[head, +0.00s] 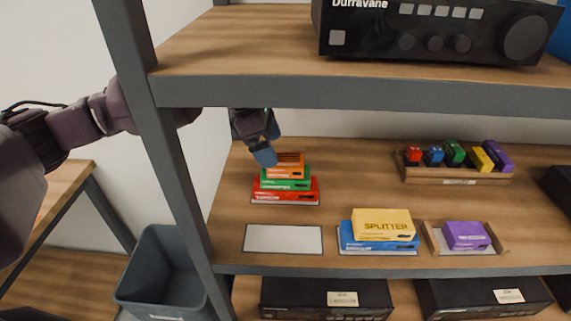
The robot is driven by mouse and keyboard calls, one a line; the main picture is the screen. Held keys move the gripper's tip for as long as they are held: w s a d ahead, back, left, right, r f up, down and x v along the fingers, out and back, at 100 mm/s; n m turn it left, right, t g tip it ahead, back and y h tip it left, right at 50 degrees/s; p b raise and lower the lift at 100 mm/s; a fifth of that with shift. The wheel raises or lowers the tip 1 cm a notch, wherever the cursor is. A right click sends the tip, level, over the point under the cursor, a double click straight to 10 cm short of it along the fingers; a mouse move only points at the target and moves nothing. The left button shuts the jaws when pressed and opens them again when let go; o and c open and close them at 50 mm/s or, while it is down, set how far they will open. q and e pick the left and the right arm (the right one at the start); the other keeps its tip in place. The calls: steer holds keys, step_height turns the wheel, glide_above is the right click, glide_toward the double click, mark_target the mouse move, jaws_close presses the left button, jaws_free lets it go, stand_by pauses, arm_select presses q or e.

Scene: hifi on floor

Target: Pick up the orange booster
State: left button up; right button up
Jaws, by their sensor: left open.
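The orange booster (286,166) is a small orange box. It lies on top of a green box (286,180), which rests on a red box (286,190), all stacked on the left of the middle shelf (350,190). My left gripper (264,153) reaches in past the left shelf post, under the upper shelf. It is open, with its fingertips just at the upper left of the orange box. The picture does not show whether they touch it. My right gripper is not in view.
A blank white mat (283,239) lies in front of the stack. A yellow box marked SPLITTER (382,224) sits on a blue box (378,239). A purple box (466,236) stands in a wooden holder. A rack (458,174) holds several coloured pieces. The upper shelf edge (360,95) and post (165,150) frame the space.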

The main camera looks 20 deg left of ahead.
mark_target(285, 160)
arm_select(q)
steer(key=shift+w+d, duration=0.2)
steer(key=shift+d, duration=0.4)
steer(key=x, duration=0.5)
steer(key=shift+w+d, duration=0.1)
steer(key=shift+d, duration=0.1)
steer(key=c, duration=1.1)
